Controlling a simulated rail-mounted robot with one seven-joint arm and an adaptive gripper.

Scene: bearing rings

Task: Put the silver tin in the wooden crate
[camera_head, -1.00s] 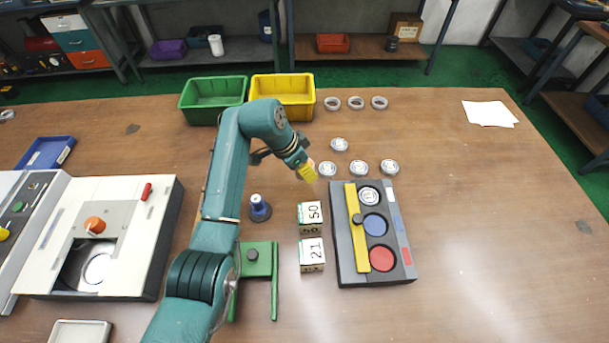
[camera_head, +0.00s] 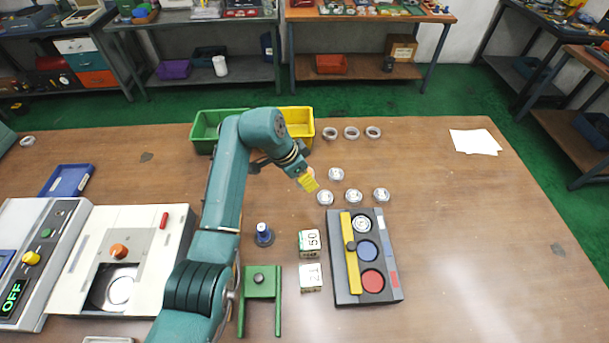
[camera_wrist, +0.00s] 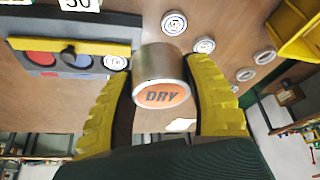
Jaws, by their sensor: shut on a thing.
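My gripper (camera_head: 308,181) is above the table, near the silver rings. In the wrist view its yellow fingers (camera_wrist: 165,100) are closed on the two sides of a silver tin (camera_wrist: 160,62). The tin is a short metal cylinder; its orange end marked "DRY" faces the wrist camera. In the head view the tin is mostly hidden by the fingers.
Green (camera_head: 205,132) and yellow (camera_head: 300,123) bins stand behind the arm. Several silver rings (camera_head: 325,198) lie near the gripper. A black tray (camera_head: 393,270) with coloured discs, number blocks (camera_head: 310,243) and a white machine (camera_head: 150,270) are in front. The table's right side is mostly clear.

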